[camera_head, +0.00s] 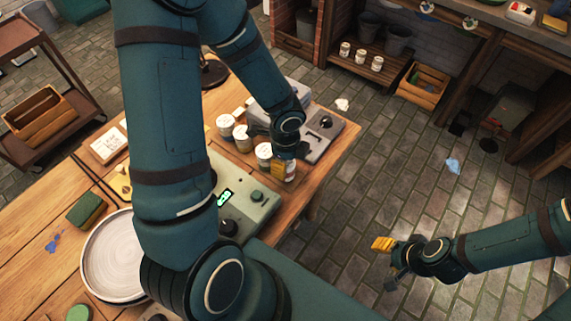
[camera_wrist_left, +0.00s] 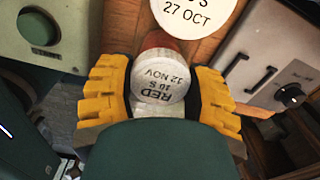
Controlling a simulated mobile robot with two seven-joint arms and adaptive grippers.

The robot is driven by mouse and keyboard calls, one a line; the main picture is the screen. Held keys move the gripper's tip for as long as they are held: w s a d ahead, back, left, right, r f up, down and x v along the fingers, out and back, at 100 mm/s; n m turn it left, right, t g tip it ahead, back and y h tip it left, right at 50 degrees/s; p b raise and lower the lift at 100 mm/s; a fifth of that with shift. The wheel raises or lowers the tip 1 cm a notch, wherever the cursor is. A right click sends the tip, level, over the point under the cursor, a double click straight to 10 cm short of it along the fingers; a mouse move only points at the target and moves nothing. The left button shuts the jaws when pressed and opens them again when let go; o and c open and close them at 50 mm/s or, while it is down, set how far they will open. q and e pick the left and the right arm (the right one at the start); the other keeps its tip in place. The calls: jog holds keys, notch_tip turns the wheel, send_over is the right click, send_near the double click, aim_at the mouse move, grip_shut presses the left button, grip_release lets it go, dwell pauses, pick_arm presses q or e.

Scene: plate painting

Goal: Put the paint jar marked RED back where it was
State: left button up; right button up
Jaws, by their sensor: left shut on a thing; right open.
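The paint jar marked RED (camera_wrist_left: 158,85) shows its white lid, with "RED", "10 S" and "12 NOV", in the left wrist view. A red band shows on its side. In the head view the jar (camera_head: 291,172) is at the right end of a row of jars, near the table's edge. My left gripper (camera_head: 283,168) is shut on it, with yellow fingers on both sides of the jar in the wrist view. I cannot tell whether its base touches the table. My right gripper (camera_head: 386,264) is open and empty above the floor, away from the table.
Other white-lidded jars (camera_head: 243,135) stand in the row beside the held one; one lid (camera_wrist_left: 195,8) reads "27 OCT". A grey device (camera_head: 325,128) with a knob is behind, and a green-grey device (camera_head: 258,205) is in front. A round plate (camera_head: 108,255) lies at left.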

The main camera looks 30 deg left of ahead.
pick_arm(q)
jog(key=shift+f, duration=0.1)
jog(key=shift+f, duration=0.15)
jog(key=shift+f, duration=0.15)
jog(key=o, duration=1.2)
